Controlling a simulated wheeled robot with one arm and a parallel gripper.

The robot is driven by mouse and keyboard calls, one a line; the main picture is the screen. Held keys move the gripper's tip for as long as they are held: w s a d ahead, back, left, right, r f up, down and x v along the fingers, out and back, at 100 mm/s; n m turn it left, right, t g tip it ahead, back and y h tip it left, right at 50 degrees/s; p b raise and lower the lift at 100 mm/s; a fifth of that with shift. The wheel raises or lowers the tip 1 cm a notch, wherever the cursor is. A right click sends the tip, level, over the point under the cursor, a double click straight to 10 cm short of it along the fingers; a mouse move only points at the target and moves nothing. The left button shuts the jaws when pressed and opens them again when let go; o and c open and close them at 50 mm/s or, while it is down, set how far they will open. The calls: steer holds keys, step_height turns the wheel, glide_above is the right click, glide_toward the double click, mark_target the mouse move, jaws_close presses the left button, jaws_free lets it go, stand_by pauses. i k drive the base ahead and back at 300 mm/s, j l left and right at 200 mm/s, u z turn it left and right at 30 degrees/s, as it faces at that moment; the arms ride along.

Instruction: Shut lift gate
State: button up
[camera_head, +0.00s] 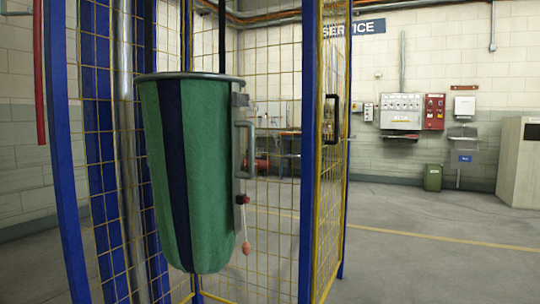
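The lift cage has blue posts (307,160) and yellow wire mesh. A narrow, yellow-edged mesh panel with a black upright handle (338,118) shows at a steep angle on the right side; it looks like the lift gate (329,200). It seems to stand back from the right front post, but I cannot tell how far it is open. My gripper is not in view.
A green bag (212,160) with a dark stripe hangs from a round rim in front of the mesh. A grey handle bracket (243,150) and a cord with a reddish end (246,248) are beside it. Open grey floor (430,240) lies to the right.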

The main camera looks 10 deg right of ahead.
mark_target(320, 4)
steer(key=i+l+u, duration=0.25)
steer(key=l, duration=0.55)
steer(key=i+l+u, duration=0.1)
steer(key=l+u, duration=0.15)
steer(key=l, duration=0.6)
steer(key=l+u, duration=0.2)
steer(key=l, duration=0.65)
steer(key=i, duration=0.1)
